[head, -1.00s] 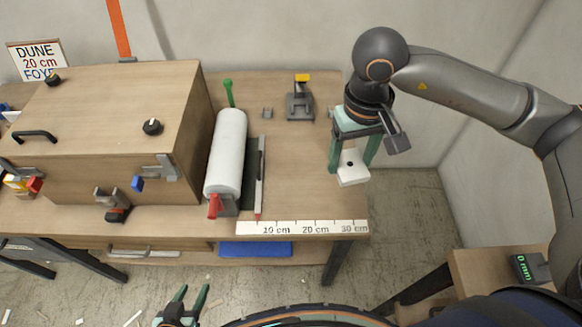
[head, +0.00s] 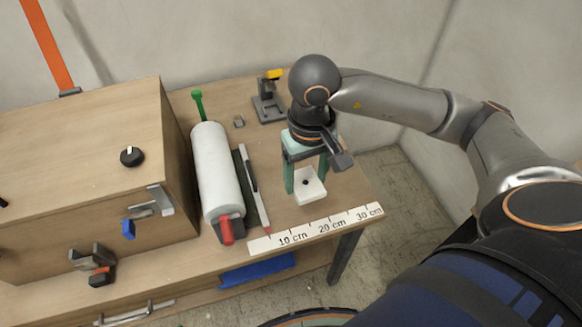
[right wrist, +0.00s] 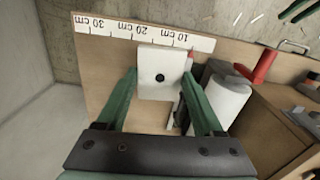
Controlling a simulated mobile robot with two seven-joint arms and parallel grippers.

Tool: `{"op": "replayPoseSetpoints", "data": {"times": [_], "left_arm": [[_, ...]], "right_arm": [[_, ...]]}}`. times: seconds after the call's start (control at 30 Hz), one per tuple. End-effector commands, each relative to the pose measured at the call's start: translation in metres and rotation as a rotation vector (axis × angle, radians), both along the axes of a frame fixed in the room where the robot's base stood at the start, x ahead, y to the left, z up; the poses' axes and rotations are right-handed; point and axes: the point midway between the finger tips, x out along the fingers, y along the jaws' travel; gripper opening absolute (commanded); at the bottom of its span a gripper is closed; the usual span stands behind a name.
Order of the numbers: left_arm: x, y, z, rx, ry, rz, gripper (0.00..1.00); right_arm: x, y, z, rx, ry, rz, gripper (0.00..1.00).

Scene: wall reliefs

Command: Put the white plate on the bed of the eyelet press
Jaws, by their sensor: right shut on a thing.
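The white plate (head: 312,192) is a small square block with a dark hole near its middle. My right gripper (head: 306,180) is shut on it, with one green finger on each side. It is over the right part of the bench; its height is hard to judge. The plate also fills the middle of the right wrist view (right wrist: 160,58). The eyelet press (head: 268,105), dark grey with a yellow top, stands at the back of the bench, behind and left of the plate. Its bed looks empty. Green fingers of my left gripper (right wrist: 298,10) show apart at the right wrist view's top right.
A white roll (head: 217,178) with red and green ends lies left of the plate, beside a dark strip with a bar (head: 252,188). A ruler (head: 318,228) runs along the front edge. A small grey block (head: 239,121) lies near the press. A wooden box (head: 80,180) fills the left.

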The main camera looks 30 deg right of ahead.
Motion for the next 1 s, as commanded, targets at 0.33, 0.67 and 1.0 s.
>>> {"op": "replayPoseSetpoints", "data": {"times": [0.33, 0.67, 1.0], "left_arm": [[0.013, -0.01, -0.01, -0.014, -0.026, -0.017, 0.5], [0.012, -0.008, -0.006, -0.013, -0.033, -0.015, 0.5], [0.007, -0.006, -0.016, -0.006, -0.013, -0.014, 0.5]], "right_arm": [[0.003, -0.018, -0.04, -0.011, -0.002, -0.082, 0.14], [0.069, -0.027, -0.069, -0.009, -0.003, -0.08, 0.14], [0.114, -0.035, -0.119, -0.01, -0.003, -0.077, 0.14]]}}
